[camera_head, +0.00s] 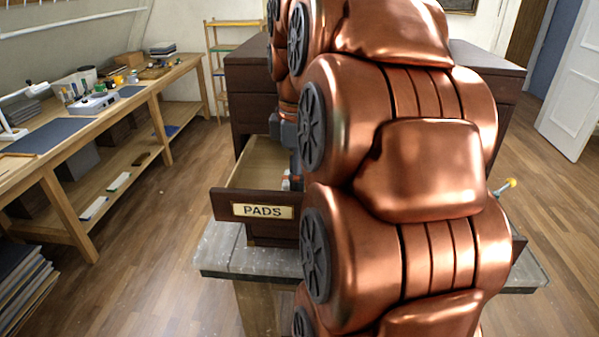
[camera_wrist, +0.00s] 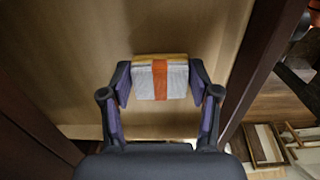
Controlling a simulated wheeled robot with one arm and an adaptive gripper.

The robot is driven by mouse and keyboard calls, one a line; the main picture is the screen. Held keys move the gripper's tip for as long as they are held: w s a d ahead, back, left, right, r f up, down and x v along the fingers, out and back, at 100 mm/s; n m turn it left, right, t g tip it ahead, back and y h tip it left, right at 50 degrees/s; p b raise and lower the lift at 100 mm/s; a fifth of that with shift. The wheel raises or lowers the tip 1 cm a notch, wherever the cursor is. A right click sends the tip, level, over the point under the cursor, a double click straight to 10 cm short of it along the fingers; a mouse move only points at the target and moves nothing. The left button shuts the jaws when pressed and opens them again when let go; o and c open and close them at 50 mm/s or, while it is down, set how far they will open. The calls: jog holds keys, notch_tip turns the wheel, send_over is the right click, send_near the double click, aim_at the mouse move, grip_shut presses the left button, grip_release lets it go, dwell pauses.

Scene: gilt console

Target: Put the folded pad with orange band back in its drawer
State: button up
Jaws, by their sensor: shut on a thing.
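The folded pad (camera_wrist: 177,83) is whitish-grey with an orange band around its middle and a yellowish edge. In the wrist view my gripper (camera_wrist: 160,84) is shut on it, one finger at each side. The pad is over the pale wooden floor of the open drawer (camera_wrist: 85,50); I cannot tell whether it touches that floor. In the head view the drawer labelled PADS (camera_head: 225,204) is pulled out, and my copper arm hides much of it. My gripper is mostly hidden there.
The dark cabinet (camera_head: 250,85) stands behind my arm. A grey stone-like top (camera_head: 215,258) lies under the drawer. A long wooden workbench (camera_head: 135,100) with tools runs along the left. Wooden floor is clear between bench and cabinet. A white door (camera_head: 575,85) is at the right.

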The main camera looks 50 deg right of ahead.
jog(key=shift+f, duration=0.15)
jog(key=o, duration=1.1)
jog(key=shift+w+r+b, duration=0.1)
jog(key=shift+r+b, duration=0.8)
jog(key=shift+r, duration=1.45)
notch_tip(320, 180, up, 8)
jog(key=p, duration=0.7)
jog(key=shift+f, duration=0.2)
